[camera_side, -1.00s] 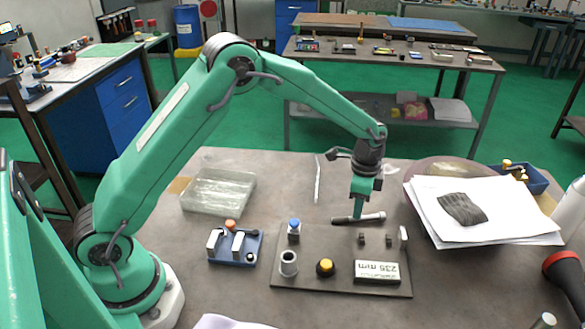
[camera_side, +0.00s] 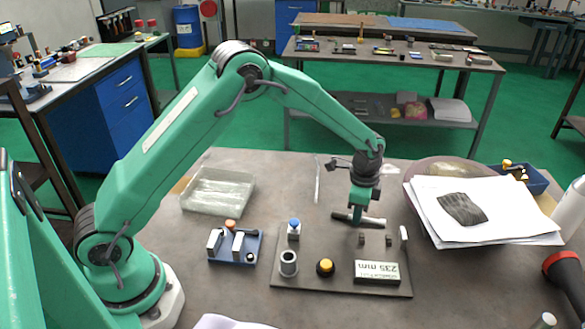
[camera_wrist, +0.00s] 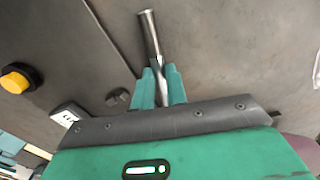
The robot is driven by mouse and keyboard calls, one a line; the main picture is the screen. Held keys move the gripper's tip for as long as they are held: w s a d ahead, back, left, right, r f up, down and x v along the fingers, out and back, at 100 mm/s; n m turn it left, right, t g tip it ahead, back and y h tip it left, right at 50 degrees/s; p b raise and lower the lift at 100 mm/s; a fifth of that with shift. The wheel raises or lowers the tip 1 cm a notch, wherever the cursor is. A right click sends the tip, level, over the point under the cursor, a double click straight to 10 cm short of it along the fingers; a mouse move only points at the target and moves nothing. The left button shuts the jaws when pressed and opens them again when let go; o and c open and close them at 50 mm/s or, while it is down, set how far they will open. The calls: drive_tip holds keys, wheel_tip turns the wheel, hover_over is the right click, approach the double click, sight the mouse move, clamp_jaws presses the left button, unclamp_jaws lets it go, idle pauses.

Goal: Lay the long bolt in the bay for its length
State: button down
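My gripper (camera_side: 360,220) points down just behind the dark base plate (camera_side: 300,258). Its two fingers (camera_wrist: 160,90) are closed about the middle of a long grey metal bolt (camera_side: 345,217). The bolt lies crosswise and nearly level in the side view. In the wrist view one bright end of the bolt (camera_wrist: 150,35) sticks out past the fingers; the other end is hidden by my gripper. I cannot tell which part is the bay.
A yellow button (camera_side: 325,267), a grey hollow cylinder (camera_side: 288,263) and a blue-topped post (camera_side: 294,229) stand on the plate. A blue fixture (camera_side: 240,246) and a clear tray (camera_side: 218,190) are left. Papers (camera_side: 500,225) lie right. The table between tray and gripper is mostly clear.

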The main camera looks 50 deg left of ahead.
drive_tip(key=shift+r, duration=0.1)
idle(0.3)
drive_tip(key=shift+r, duration=0.85)
wheel_tip(320, 180, up, 3)
drive_tip(key=shift+f, duration=0.2)
drive_tip(key=s+d+r, duration=0.6)
drive_tip(key=s+d, duration=0.1)
drive_tip(key=d, duration=0.1)
drive_tip(key=shift+s+d+r, duration=0.3)
drive_tip(key=shift+s+d, duration=0.05)
drive_tip(key=shift+d, duration=0.05)
drive_tip(key=s+a+r+n, duration=0.2)
drive_tip(key=a+r+n, duration=0.2)
drive_tip(key=a, duration=0.5)
drive_tip(key=s+a+r+n, duration=0.2)
drive_tip(key=a+r+n, duration=0.1)
drive_tip(key=a+n, duration=0.4)
drive_tip(key=a, duration=0.2)
drive_tip(key=shift+a+r, duration=0.3)
drive_tip(key=shift+r, duration=0.1)
drive_tip(key=shift+s+a, duration=0.1)
